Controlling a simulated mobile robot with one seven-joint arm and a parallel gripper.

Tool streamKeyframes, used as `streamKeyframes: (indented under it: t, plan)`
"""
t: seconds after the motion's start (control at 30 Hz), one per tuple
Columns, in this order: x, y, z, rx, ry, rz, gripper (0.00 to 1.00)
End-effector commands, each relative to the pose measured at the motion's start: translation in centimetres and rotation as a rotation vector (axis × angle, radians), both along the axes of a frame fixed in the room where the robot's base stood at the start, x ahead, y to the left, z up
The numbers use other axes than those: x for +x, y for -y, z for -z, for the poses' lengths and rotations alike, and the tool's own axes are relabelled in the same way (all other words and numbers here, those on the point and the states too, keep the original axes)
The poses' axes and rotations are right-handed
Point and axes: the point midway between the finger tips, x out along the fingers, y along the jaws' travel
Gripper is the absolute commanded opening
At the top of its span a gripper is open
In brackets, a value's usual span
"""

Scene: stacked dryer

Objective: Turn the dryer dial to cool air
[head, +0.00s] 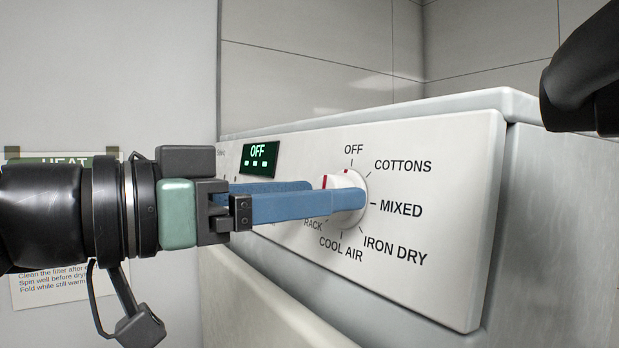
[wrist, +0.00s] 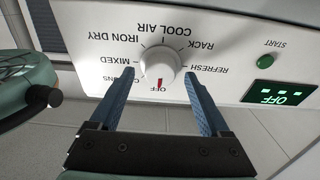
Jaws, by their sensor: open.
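The dryer dial is a round white knob (head: 347,180) on the white control panel, partly hidden by my gripper's near finger in the head view. In the wrist view the dial (wrist: 157,66) appears upside down, and its red mark points at OFF. The COOL AIR label (head: 341,249) is at the dial's lower side, between RACK and IRON DRY. My gripper (head: 338,191) has blue fingers, open, reaching toward the panel at the dial. In the wrist view its fingertips (wrist: 157,77) are on either side of the dial, with gaps visible; I see no contact.
A lit green display (head: 259,157) reads OFF, left of the dial. A green START button (wrist: 266,60) shows in the wrist view. A paper notice (head: 50,285) is on the left wall. A tiled wall (head: 310,75) stands behind the dryer.

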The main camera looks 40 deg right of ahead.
Motion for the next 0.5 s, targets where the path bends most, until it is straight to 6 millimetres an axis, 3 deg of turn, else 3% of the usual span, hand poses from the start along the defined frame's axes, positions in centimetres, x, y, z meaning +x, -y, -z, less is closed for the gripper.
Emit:
streamKeyframes:
  t: [0.33, 0.5]
  plan:
    - [-0.06, 0.46, 0.05, 0.000, 0.000, 0.001, 0.80]
    - [-0.05, 0.44, 0.03, 0.000, 0.001, 0.001, 0.50]
